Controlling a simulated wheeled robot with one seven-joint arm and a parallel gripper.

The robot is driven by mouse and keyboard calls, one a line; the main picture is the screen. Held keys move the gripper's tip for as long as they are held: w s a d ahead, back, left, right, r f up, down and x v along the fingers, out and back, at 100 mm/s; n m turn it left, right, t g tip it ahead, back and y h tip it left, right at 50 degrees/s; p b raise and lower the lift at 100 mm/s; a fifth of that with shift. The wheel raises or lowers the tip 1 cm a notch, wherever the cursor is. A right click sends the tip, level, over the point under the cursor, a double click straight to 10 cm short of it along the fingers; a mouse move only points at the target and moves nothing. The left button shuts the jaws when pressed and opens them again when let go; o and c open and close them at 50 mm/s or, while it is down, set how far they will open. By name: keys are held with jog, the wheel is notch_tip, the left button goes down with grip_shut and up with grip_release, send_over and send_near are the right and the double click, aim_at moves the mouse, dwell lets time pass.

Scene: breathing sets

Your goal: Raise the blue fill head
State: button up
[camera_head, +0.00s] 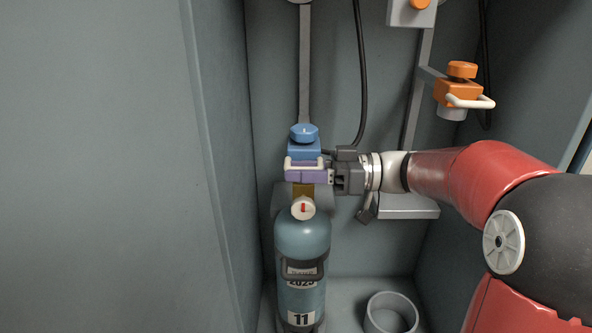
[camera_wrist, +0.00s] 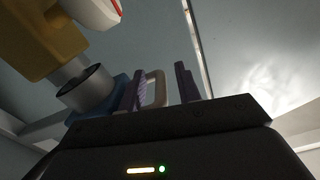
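The blue fill head (camera_head: 304,146) is on a grey vertical rail, directly above the brass valve (camera_head: 303,190) of a teal cylinder (camera_head: 303,242) marked 11. Its pale loop handle (camera_head: 304,162) faces me. My gripper (camera_head: 306,175) reaches in from the right, its purple fingers at the handle. In the wrist view, the handle (camera_wrist: 156,88) lies between the two fingers, with a gap to the right finger, so my gripper (camera_wrist: 163,76) looks open. The head's grey collar (camera_wrist: 86,89) meets the valve's silver stem there. The fingers hide this joint in the head view.
An orange fill head (camera_head: 458,90) with a pale handle hangs higher at right on another rail. A black hose (camera_head: 360,75) hangs behind the blue head. A grey wall (camera_head: 150,160) is close on the left. A grey open cup (camera_head: 391,313) stands on the floor.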

jog(key=shift+a, duration=0.55)
jog(key=shift+c, duration=0.2)
grip_shut()
notch_tip(320, 180, up, 14)
jog(key=p, duration=0.2)
jog(key=shift+p, duration=0.35)
jog(key=shift+o, duration=0.2)
grip_release()
jog(key=shift+f, duration=0.15)
